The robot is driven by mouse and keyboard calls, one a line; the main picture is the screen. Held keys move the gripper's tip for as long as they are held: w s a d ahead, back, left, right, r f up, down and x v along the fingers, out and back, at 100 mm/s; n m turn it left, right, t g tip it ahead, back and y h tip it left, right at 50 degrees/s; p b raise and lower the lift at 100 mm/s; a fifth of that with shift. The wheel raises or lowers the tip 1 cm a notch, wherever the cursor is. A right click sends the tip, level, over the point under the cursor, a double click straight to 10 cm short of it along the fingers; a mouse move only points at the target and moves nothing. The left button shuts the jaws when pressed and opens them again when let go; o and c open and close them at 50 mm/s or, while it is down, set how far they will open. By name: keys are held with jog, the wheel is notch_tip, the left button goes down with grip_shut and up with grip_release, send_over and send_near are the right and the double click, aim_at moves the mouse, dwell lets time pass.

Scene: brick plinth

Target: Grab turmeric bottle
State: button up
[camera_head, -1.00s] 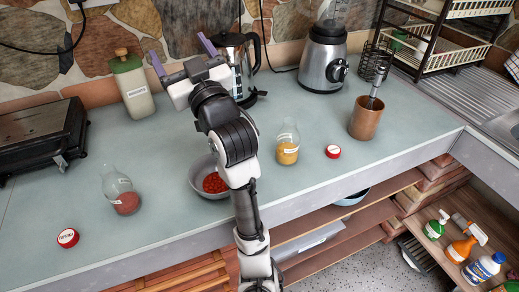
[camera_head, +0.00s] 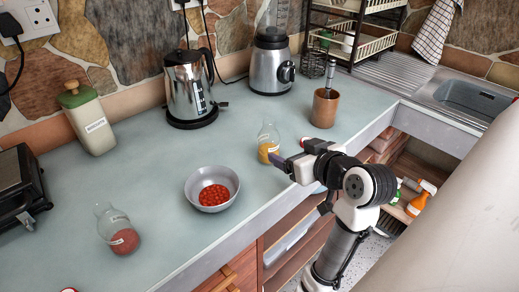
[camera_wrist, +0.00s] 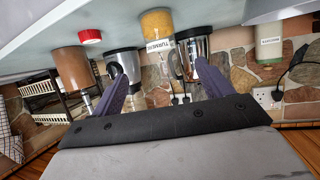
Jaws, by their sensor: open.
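The turmeric bottle (camera_head: 268,150) is a clear glass jar with yellow powder, standing upright near the counter's front edge. In the wrist view, which is upside down, the bottle (camera_wrist: 157,24) shows its TURMERIC label between and beyond my two purple fingers. My gripper (camera_head: 281,162) is at the counter's front edge, just right of and in front of the bottle, with its fingers pointing toward it. The wrist view shows my gripper (camera_wrist: 163,78) with fingers wide apart and nothing between the tips. The bottle looks untouched.
A grey bowl of red pieces (camera_head: 212,189) and a jar of red powder (camera_head: 119,232) stand to the left. A kettle (camera_head: 189,90), blender (camera_head: 272,62) and brown cup (camera_head: 325,107) stand behind. A red cap (camera_wrist: 90,37) lies near the bottle.

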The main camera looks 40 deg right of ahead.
aim_at(276, 144)
jog(key=p+x, duration=0.1)
jog(key=x, duration=0.6)
jog(key=shift+w+r, duration=0.1)
jog(key=x, duration=0.1)
jog(key=p+x, duration=0.1)
jog(key=x, duration=0.1)
jog(key=p+x, duration=0.1)
jog(key=shift+w+a+r, duration=0.1)
jog(key=shift+w, duration=0.4)
jog(key=shift+w+f, duration=0.3)
jog(key=shift+w, duration=0.1)
jog(key=c, duration=1.1)
jog(key=shift+r, duration=0.25)
notch_tip(276, 144, up, 19)
jog(key=shift+r+b, duration=0.15)
jog(key=shift+b, duration=1.05)
